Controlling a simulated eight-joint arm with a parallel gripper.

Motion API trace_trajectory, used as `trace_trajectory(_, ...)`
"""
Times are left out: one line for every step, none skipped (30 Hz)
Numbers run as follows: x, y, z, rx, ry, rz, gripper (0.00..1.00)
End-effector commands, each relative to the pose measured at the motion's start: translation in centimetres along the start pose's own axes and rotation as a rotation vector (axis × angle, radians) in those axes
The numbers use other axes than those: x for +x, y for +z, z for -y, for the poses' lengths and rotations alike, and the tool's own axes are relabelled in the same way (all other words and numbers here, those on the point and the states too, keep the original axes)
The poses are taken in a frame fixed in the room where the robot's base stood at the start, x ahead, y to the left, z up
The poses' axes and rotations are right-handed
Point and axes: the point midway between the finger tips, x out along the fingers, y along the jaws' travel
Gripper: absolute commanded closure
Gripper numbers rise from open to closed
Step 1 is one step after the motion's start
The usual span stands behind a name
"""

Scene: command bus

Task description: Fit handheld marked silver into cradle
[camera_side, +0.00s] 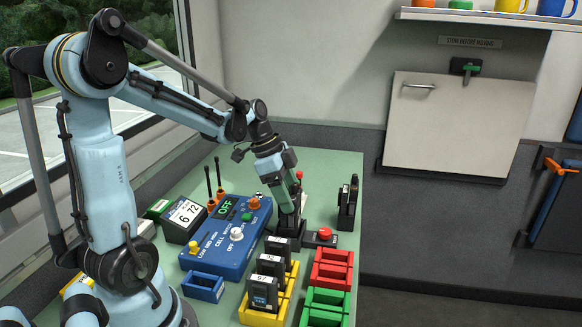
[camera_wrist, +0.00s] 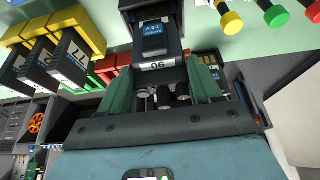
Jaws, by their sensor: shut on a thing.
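My gripper (camera_side: 293,200) is shut on a dark handheld (camera_side: 287,222) at the far right end of the blue tester. In the wrist view, my gripper's green fingers (camera_wrist: 178,92) flank the handheld (camera_wrist: 157,66), whose white label looks like 06. A blue label (camera_wrist: 152,30) shows beyond it. A black cradle-like base (camera_side: 284,243) is directly below my gripper in the side view. The fingers hide much of the handheld, and I cannot tell whether it is seated or just above the base. No silver mark is clear.
The blue tester (camera_side: 226,232) reads OFF. A yellow rack (camera_side: 250,316) holds black numbered packs; red (camera_side: 332,270) and green (camera_side: 325,308) racks stand beside it. A red-button box (camera_side: 319,238) is close right of the base. Black upright units (camera_side: 347,205) stand farther right.

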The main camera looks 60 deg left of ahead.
Motion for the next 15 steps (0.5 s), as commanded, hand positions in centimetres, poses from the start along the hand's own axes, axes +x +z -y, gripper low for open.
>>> trace_trajectory(0.10, 0.03, 0.01, 0.000, 0.000, -0.001, 0.95)
trace_trajectory(0.16, 0.05, 0.01, 0.000, 0.000, -0.001, 0.95)
trace_trajectory(0.24, 0.08, 0.01, 0.000, 0.000, -0.001, 0.95)
trace_trajectory(0.30, 0.11, 0.00, 0.000, 0.000, -0.001, 0.95)
trace_trajectory(0.35, 0.13, 0.00, 0.000, 0.000, -0.001, 0.95)
trace_trajectory(0.42, 0.16, -0.01, 0.000, 0.000, -0.001, 0.95)
trace_trajectory(0.46, 0.18, -0.01, 0.000, 0.000, -0.001, 0.95)
trace_trajectory(0.45, 0.18, -0.01, 0.000, 0.000, -0.001, 0.95)
trace_trajectory(0.44, 0.17, -0.01, 0.000, 0.000, -0.001, 0.95)
trace_trajectory(0.44, 0.17, -0.01, 0.000, 0.000, -0.001, 0.95)
trace_trajectory(0.44, 0.17, -0.01, 0.000, 0.000, -0.001, 0.95)
trace_trajectory(0.44, 0.17, -0.01, 0.000, 0.000, -0.001, 0.95)
trace_trajectory(0.44, 0.17, -0.01, 0.000, 0.000, -0.001, 0.95)
trace_trajectory(0.44, 0.17, -0.01, 0.000, 0.000, -0.001, 0.33)
trace_trajectory(0.44, 0.17, -0.01, 0.000, 0.000, -0.001, 0.27)
